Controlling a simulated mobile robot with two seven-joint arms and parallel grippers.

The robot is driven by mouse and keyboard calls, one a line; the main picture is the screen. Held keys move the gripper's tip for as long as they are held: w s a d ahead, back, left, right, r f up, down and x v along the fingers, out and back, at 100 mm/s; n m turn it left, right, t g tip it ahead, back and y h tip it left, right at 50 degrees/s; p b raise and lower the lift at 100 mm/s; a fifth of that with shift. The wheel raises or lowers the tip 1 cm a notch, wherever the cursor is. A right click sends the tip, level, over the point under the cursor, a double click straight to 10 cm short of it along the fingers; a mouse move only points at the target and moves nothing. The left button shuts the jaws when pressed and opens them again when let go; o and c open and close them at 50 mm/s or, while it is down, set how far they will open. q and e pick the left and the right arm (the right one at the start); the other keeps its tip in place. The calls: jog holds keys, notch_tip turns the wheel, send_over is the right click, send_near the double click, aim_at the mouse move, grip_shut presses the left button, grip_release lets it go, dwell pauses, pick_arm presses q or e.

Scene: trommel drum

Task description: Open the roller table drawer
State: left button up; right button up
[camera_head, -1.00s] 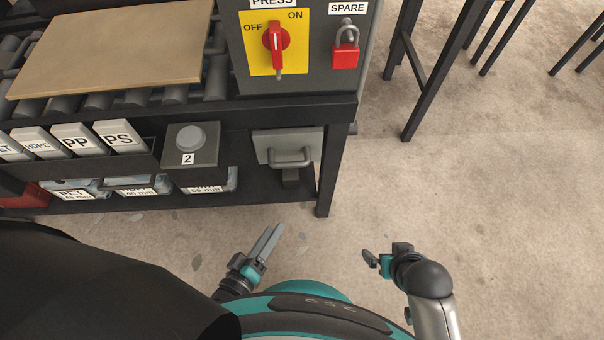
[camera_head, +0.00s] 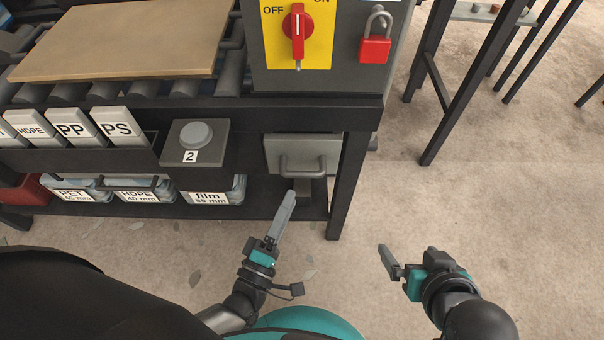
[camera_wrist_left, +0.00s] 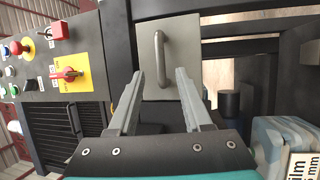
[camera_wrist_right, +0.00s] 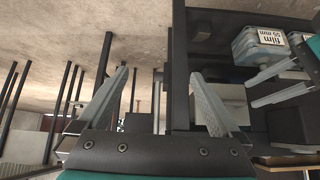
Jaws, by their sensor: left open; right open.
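The roller table drawer is a light grey box front (camera_head: 323,150) under the table's right end, with a grey bar handle (camera_head: 303,165). It looks shut. In the left wrist view the drawer front (camera_wrist_left: 186,72) and its handle (camera_wrist_left: 160,58) are straight ahead, beyond and between the fingertips. My left gripper (camera_head: 285,208) is open and empty, below and just in front of the handle, apart from it. My right gripper (camera_head: 405,255) is open and empty, to the right over bare floor. In the right wrist view the drawer is partly hidden behind a finger.
A table leg (camera_head: 347,185) stands just right of the drawer. A button box (camera_head: 195,142) marked 2 sits to its left. Bins, including a film bin (camera_head: 213,192), are on the lower shelf. Above is the control panel with a red switch (camera_head: 297,32).

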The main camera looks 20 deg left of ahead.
aim_at(302, 173)
pick_arm(q)
jog(key=shift+b+x, duration=0.7)
jog(key=shift+x, duration=3.2)
pick_arm(e)
jog(key=shift+w+a+r+t+y, duration=0.1)
jog(key=shift+w+a+t+y, duration=0.35)
jog(key=shift+a+t, duration=0.3)
jog(key=shift+w+a+t+y, duration=0.35)
jog(key=shift+w+a+t, duration=0.2)
jog(key=shift+a, duration=0.3)
pick_arm(q)
grip_shut()
